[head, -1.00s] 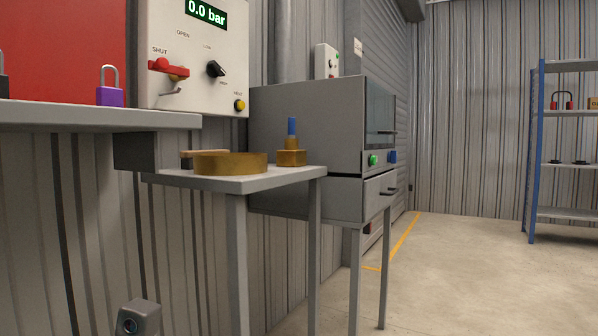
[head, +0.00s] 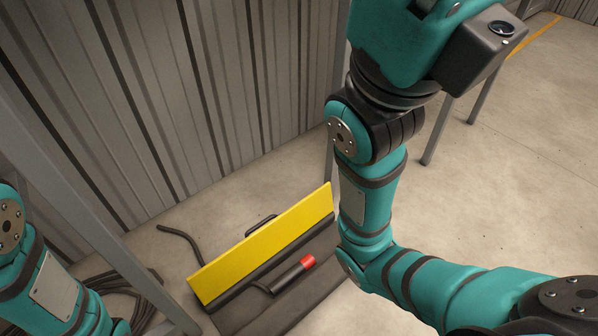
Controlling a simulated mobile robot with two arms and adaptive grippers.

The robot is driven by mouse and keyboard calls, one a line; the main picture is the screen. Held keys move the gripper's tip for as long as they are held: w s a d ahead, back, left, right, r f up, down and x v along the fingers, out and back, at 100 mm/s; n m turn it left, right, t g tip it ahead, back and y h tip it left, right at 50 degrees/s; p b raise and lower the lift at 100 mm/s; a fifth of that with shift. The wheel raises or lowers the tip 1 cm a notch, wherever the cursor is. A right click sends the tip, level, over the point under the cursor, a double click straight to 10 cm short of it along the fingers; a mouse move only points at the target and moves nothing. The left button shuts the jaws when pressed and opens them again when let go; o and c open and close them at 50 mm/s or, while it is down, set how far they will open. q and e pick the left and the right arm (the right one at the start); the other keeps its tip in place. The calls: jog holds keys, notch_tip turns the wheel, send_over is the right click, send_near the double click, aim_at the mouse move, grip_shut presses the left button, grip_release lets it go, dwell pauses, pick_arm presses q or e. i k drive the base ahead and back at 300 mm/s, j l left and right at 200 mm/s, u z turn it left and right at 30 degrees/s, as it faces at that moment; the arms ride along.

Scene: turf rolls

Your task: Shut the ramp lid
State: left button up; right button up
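The ramp on the floor has a yellow lid (head: 265,243) that stands raised, leaning up along the wall side of its dark base (head: 313,282). A black handle (head: 260,226) shows behind the lid's upper edge. Part of the ramp's right end is close behind my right arm in the picture. Neither gripper shows. My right arm rises past the top edge, and only a piece of my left arm shows at the left.
A dark cable (head: 182,238) comes out on the wall side of the lid. A coil of dark cable (head: 125,283) lies at the lower left, partly behind a grey table leg (head: 85,215). A corrugated wall (head: 200,90) stands behind. Bare floor (head: 510,210) lies to the right.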

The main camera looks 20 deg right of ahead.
aim_at(215, 278)
jog(key=l+u, duration=0.4)
jog(key=i+l+u, duration=0.1)
jog(key=u, duration=0.25)
jog(key=l+u, duration=0.4)
jog(key=k+j, duration=0.05)
